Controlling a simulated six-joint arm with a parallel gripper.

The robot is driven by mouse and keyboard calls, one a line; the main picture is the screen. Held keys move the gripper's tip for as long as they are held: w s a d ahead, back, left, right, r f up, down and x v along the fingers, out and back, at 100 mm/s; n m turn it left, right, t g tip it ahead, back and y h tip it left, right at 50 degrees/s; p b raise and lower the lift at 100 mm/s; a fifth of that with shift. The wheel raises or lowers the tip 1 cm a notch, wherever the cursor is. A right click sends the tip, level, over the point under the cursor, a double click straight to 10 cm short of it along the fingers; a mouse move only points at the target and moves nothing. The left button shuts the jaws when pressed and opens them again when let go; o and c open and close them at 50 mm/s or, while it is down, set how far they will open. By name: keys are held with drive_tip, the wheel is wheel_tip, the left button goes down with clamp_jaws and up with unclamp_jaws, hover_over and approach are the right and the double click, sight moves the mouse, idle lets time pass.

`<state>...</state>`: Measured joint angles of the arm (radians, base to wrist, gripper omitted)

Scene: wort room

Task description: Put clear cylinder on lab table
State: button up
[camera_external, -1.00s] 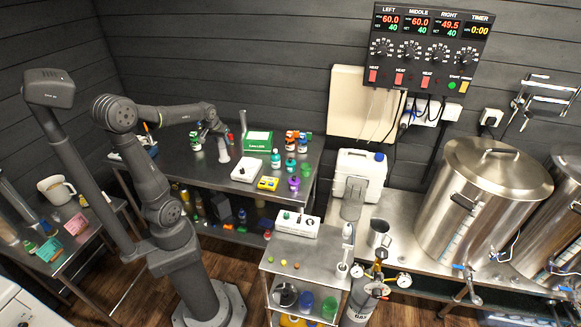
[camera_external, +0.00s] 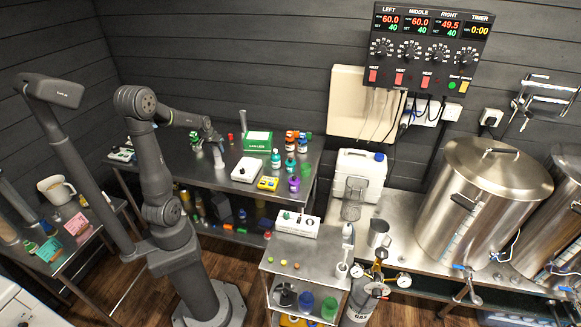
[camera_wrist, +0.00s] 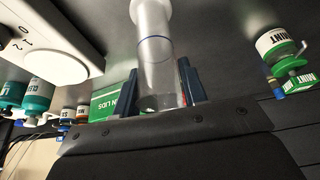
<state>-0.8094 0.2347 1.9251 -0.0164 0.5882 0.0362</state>
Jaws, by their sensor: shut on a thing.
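The clear cylinder (camera_wrist: 158,70) is a transparent tube with a dark ring mark and a white foot. My gripper (camera_wrist: 160,88) is shut on it, with a dark finger on each side in the wrist view. In the external view my gripper (camera_external: 213,138) is over the steel table (camera_external: 215,178) at the back, and the cylinder (camera_external: 219,158) shows just below it, roughly upright. I cannot tell whether its foot touches the tabletop. Which surface is the lab table is not marked.
A white device (camera_external: 247,170), a yellow meter (camera_external: 268,184) and a green box (camera_external: 258,141) stand to the right of the cylinder. Several small bottles (camera_external: 290,163) are farther right. A small steel cart (camera_external: 283,252) stands in front. The tabletop's front left is fairly clear.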

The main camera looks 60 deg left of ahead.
drive_tip(key=shift+f, duration=0.1)
drive_tip(key=o, duration=1.3)
drive_tip(key=v, duration=1.2)
